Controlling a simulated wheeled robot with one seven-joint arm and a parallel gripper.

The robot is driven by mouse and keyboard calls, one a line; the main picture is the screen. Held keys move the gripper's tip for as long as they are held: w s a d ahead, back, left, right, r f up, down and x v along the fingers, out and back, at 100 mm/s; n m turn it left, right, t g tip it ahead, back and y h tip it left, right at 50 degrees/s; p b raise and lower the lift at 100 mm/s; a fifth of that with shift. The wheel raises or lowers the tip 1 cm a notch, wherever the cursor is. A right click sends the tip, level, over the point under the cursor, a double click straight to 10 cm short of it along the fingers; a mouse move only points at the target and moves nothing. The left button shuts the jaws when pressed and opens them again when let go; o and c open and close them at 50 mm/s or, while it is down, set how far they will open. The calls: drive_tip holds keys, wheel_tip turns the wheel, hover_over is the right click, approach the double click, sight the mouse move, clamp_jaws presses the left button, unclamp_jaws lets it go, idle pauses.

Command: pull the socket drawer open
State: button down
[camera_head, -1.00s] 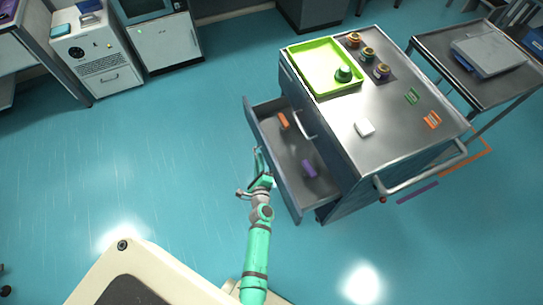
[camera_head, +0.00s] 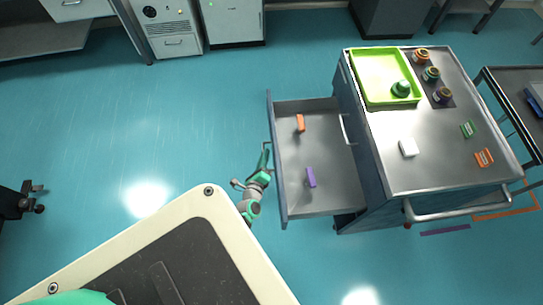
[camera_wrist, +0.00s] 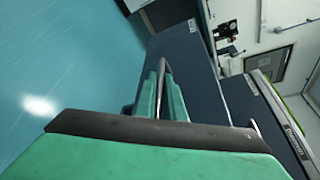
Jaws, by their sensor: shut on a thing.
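The drawer (camera_head: 327,201) is a grey tray sliding out of the left side of the tool cart (camera_head: 440,165), and it stands far out. An orange block (camera_head: 301,123) and a purple block (camera_head: 311,177) lie inside it. My gripper (camera_head: 266,153) is at the outer face of the drawer front (camera_head: 276,160). In the wrist view its green fingers (camera_wrist: 168,95) are closed around a thin metal handle bar (camera_wrist: 163,70) on the dark drawer front (camera_wrist: 188,60). The fingertip contact is partly hidden.
A green tray (camera_head: 362,92) with a green-topped item, several jars (camera_head: 432,74) and a white box (camera_head: 408,147) sit on the cart top. Another handle (camera_head: 344,130) is on the cart side above the drawer. Blue floor (camera_head: 150,110) is clear to the left.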

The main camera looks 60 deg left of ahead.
drive_tip(key=shift+w+d, duration=0.1)
drive_tip(key=shift+d, duration=0.05)
drive_tip(key=c, duration=1.8)
unclamp_jaws()
drive_tip(key=shift+c, duration=0.2)
drive_tip(key=v, duration=1.1)
